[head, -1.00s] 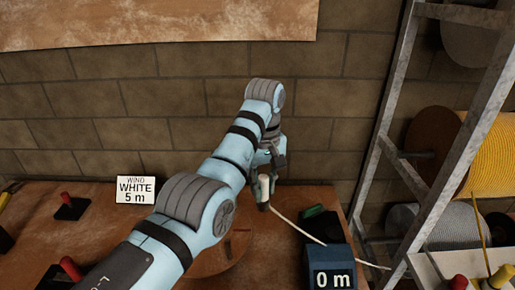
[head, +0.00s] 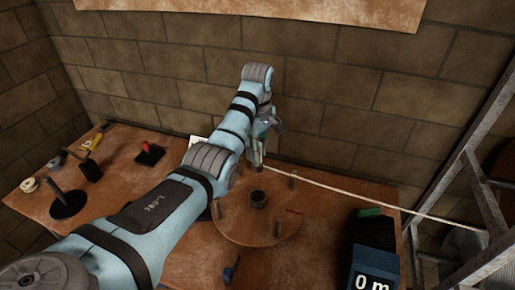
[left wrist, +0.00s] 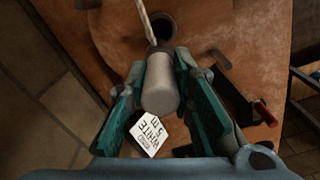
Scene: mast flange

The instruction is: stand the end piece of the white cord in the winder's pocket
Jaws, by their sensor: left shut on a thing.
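My left gripper (head: 260,152) is shut on the end piece, a pale grey cylinder that shows between the fingers in the left wrist view (left wrist: 160,96). The white cord (head: 345,190) runs from it to the right, towards the metal rack. The winder is a round wooden disc (head: 235,228) on the bench with several upright pegs. A dark ring-shaped pocket (head: 257,198) stands near its middle; it also shows as a dark round opening in the left wrist view (left wrist: 163,25). The end piece is held apart from the pocket, towards the back of the disc. My right gripper is not in view.
A counter box (head: 372,270) reading 0 m stands right of the winder, by a green object (head: 369,212). A metal rack (head: 470,180) stands at the right. A red-handled switch (head: 150,152) sits at the left. A white label card (left wrist: 149,135) is behind the winder.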

